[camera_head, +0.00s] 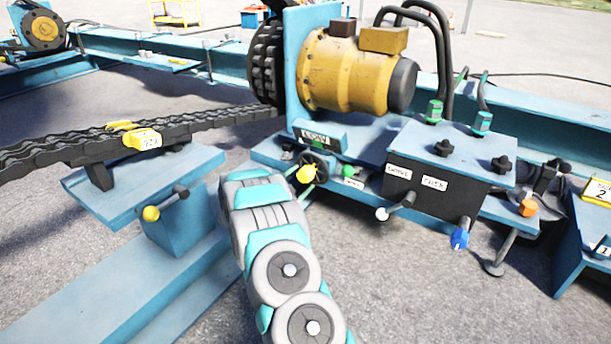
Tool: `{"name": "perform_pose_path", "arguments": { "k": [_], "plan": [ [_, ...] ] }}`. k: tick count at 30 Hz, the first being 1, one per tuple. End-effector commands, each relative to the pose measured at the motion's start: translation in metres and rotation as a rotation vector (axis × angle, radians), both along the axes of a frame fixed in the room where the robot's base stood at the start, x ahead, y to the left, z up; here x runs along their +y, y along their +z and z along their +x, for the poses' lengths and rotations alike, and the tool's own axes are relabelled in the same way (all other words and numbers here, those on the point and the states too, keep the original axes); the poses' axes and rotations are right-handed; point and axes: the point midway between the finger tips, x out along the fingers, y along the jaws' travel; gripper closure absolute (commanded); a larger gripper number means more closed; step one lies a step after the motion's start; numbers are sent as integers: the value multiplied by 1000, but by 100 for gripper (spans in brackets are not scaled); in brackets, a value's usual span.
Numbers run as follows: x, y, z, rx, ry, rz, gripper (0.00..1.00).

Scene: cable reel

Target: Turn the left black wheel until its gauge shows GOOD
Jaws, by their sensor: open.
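A small black wheel (318,163) sits low on the blue frame below the orange motor, partly covered by a yellow knob. A sign or gauge plate (316,137) above it carries short dark text that looks like LOW; I cannot read it surely. The picture does not settle which of these is the left black wheel. My grey and teal arm rises from the bottom centre, left of the small wheel. I cannot make out my gripper.
The orange motor (345,75) stands behind. The dark control box (430,185) has levers with white and blue ends. A chain (80,145) runs left above a blue stand (140,185) with a yellow-ended lever. Bare ground (440,295) lies at the lower right.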

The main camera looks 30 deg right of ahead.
Motion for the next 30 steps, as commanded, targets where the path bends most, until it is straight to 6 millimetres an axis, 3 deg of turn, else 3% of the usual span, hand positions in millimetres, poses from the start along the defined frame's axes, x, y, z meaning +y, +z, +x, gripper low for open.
{"name": "perform_pose_path", "arguments": {
  "k": [3, 10, 30],
  "plan": [
    [19, 3, -6, -3, 3, -2, 5],
    [38, 1, -15, -1, -1, 0, 5],
    [39, 1, -16, -2, -1, -2, 5]
  ]
}}
